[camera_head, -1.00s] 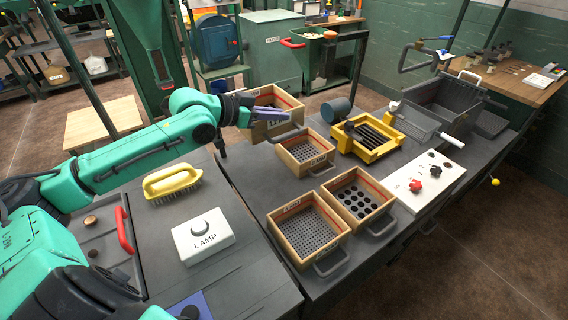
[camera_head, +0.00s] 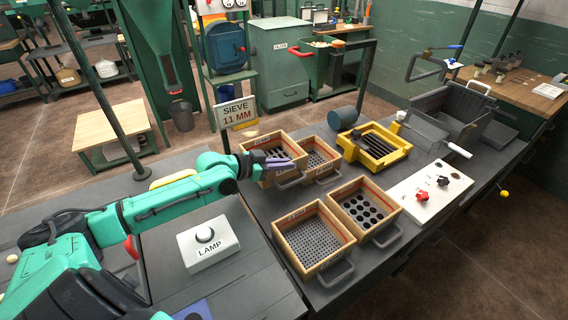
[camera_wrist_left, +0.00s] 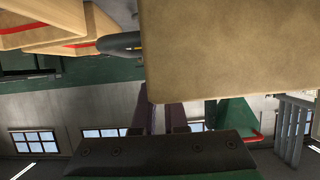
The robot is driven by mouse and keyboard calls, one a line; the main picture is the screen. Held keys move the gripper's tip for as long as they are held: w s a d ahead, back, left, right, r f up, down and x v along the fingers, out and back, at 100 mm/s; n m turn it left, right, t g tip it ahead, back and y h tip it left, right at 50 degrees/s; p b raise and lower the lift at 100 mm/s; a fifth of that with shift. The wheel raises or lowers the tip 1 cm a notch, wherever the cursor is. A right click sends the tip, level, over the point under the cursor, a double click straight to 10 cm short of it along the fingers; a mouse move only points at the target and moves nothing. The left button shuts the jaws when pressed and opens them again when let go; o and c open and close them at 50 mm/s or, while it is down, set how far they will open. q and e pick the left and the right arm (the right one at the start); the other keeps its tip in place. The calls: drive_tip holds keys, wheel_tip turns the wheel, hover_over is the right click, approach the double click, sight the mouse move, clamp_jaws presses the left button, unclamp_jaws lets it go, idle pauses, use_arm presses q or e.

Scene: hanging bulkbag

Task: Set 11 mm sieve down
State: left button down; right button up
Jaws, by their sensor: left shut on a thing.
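My left gripper (camera_head: 280,162) is shut on a wooden box sieve (camera_head: 258,144) with a dark perforated bottom. I cannot read its label clearly. It is upright at the bench's back left edge, close beside another wooden sieve (camera_head: 327,151). I cannot tell whether it touches the bench or that sieve. A sign reading "SIEVE 11 MM" (camera_head: 234,112) stands just behind it. In the left wrist view a large tan wooden wall (camera_wrist_left: 230,50) fills the upper right above my purple-grey fingers (camera_wrist_left: 160,117). My right gripper is not in view.
Two more sieves, one fine-holed (camera_head: 290,245) and one large-holed (camera_head: 346,195), stand nearer. A white LAMP box (camera_head: 209,246) sits under my left arm.

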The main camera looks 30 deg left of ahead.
use_arm(q)
drive_tip(key=shift+w+f, duration=0.1)
drive_tip(key=shift+f, duration=0.2)
drive_tip(key=c, duration=1)
unclamp_jaws()
drive_tip(key=shift+o, duration=0.2)
